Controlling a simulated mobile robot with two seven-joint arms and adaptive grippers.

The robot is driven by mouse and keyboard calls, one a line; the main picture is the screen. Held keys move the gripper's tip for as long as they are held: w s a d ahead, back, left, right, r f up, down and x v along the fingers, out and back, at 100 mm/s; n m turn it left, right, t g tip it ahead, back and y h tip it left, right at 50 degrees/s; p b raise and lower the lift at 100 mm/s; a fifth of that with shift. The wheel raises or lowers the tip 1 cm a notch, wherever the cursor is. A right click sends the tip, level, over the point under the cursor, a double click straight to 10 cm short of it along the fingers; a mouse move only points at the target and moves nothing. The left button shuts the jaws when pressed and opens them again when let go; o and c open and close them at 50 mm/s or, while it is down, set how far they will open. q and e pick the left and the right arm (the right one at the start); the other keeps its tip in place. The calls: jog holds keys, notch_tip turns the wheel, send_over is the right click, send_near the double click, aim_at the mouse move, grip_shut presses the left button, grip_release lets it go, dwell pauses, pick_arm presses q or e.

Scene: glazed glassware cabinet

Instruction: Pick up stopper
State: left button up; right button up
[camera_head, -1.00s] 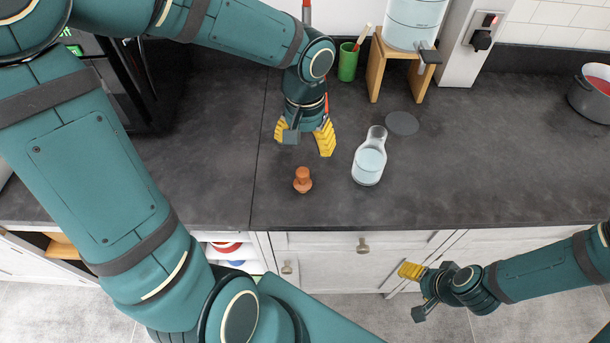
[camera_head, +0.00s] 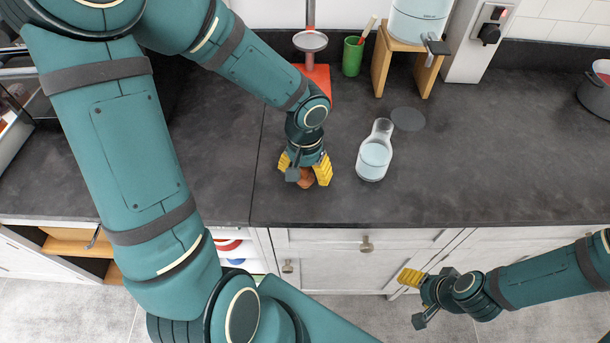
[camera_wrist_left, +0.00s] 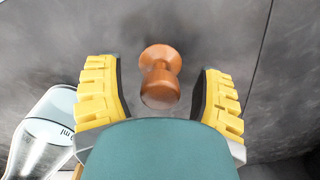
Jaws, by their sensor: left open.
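The stopper (camera_head: 306,177) is a small orange-brown turned piece standing on the dark countertop, partly hidden by my left gripper in the head view. My left gripper (camera_head: 308,175) is over it with its yellow fingers spread. In the left wrist view the stopper (camera_wrist_left: 160,76) lies between the two open fingers of the gripper (camera_wrist_left: 163,98), with a gap on each side. My right gripper (camera_head: 412,298) is in front of the cabinet drawers, below the counter edge, with its fingers apart and nothing between them.
A glass carafe (camera_head: 374,152) with pale liquid stands right of my left gripper; it also shows in the wrist view (camera_wrist_left: 42,135). Behind are a grey disc (camera_head: 408,118), a green cup (camera_head: 352,57) and a wooden stand (camera_head: 383,68). A pot (camera_head: 594,97) is far right.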

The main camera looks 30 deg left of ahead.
pick_arm(q)
jog(key=c, duration=1.1)
jog(key=shift+c, duration=0.2)
notch_tip(320, 180, up, 10)
jog(key=p, duration=0.2)
jog(key=shift+f+p, duration=0.25)
jog(key=shift+p, duration=0.05)
jog(key=shift+r, duration=0.35)
